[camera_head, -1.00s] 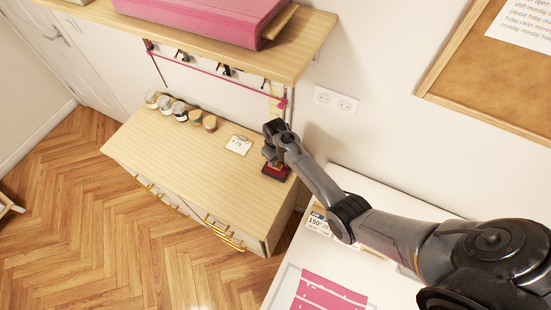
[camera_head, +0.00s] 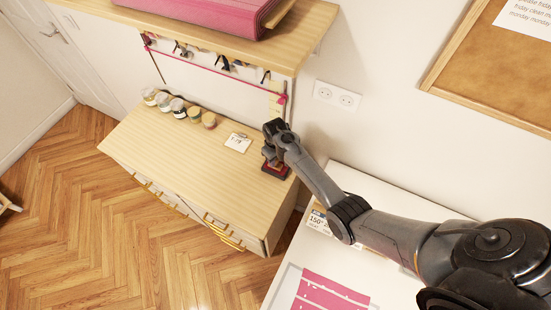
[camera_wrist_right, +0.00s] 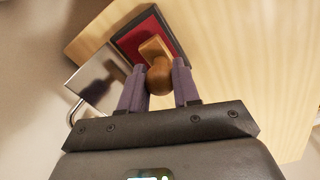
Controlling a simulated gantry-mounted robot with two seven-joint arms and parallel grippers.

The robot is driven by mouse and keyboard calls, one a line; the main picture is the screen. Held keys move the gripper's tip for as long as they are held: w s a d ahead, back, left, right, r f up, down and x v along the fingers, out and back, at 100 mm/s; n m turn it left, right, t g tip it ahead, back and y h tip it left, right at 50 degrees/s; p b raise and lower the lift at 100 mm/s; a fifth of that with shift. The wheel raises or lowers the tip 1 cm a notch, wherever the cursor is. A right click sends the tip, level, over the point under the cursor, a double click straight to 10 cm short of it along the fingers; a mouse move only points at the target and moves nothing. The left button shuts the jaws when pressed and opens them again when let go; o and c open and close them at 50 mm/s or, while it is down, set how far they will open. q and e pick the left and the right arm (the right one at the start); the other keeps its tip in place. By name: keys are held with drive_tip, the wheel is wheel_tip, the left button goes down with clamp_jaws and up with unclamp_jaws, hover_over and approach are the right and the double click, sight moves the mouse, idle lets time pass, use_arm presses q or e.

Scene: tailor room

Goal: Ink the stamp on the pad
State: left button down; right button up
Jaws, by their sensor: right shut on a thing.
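The ink pad (camera_head: 283,172) is a dark case with a red surface on the right end of the wooden cabinet top. It also shows in the right wrist view (camera_wrist_right: 128,42). The stamp (camera_wrist_right: 160,72) has a round wooden knob and a flat wooden base. My right gripper (camera_wrist_right: 160,82) is shut on its knob, and the base is over the red pad. I cannot tell whether the stamp's face touches the pad. In the head view my right gripper (camera_head: 272,157) is at the pad and hides the stamp. My left gripper is not in view.
A small white card with a clip (camera_head: 238,142) lies left of the pad. Several jars (camera_head: 180,107) stand at the back left of the cabinet top (camera_head: 190,155). A shelf (camera_head: 290,55) overhangs the back. A shiny metal-like plate (camera_wrist_right: 98,80) lies beside the pad.

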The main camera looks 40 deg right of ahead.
drive_tip(key=shift+f+b, duration=0.4)
drive_tip(key=shift+f, duration=0.15)
drive_tip(key=shift+d+f, duration=0.1)
drive_tip(key=shift+f, duration=0.35)
clamp_jaws()
drive_tip(key=shift+s+f, duration=0.1)
drive_tip(key=shift+f, duration=0.05)
idle(0.7)
drive_tip(key=shift+r+p, duration=0.5)
drive_tip(key=shift+a+r+p, duration=0.2)
drive_tip(key=shift+r+p, duration=0.45)
drive_tip(key=shift+p, duration=0.05)
drive_tip(key=shift+d+r+p, duration=0.1)
drive_tip(key=shift+r+p, duration=0.6)
drive_tip(key=shift+r, duration=0.05)
wheel_tip(320, 180, up, 4)
drive_tip(key=p, duration=0.4)
drive_tip(key=shift+f, duration=0.15)
